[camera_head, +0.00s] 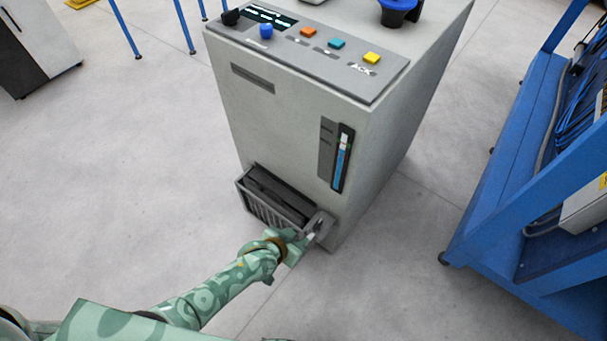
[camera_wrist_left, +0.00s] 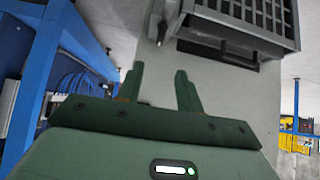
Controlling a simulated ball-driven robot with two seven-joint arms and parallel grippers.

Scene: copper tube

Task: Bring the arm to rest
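My left arm (camera_head: 215,295), green and patterned, reaches from the bottom left to the lower front of a grey machine (camera_head: 290,130). My left gripper (camera_head: 305,240) is by the lower right end of the machine's dark slatted tray (camera_head: 275,205). In the left wrist view its two green fingers (camera_wrist_left: 159,88) stand apart with nothing between them. The grey machine front and the slatted tray (camera_wrist_left: 245,18) lie beyond them, with a small dark-tipped part (camera_wrist_left: 162,32) above the fingertips. I cannot tell from the head view whether the gripper touches the machine. My right gripper is not in view.
Coloured knobs and buttons (camera_head: 335,43) sit on the machine's top. A blue rack (camera_head: 500,180) with cables stands at the right. A dark and light cabinet (camera_head: 35,50) stands at the upper left. The floor left of the machine is clear.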

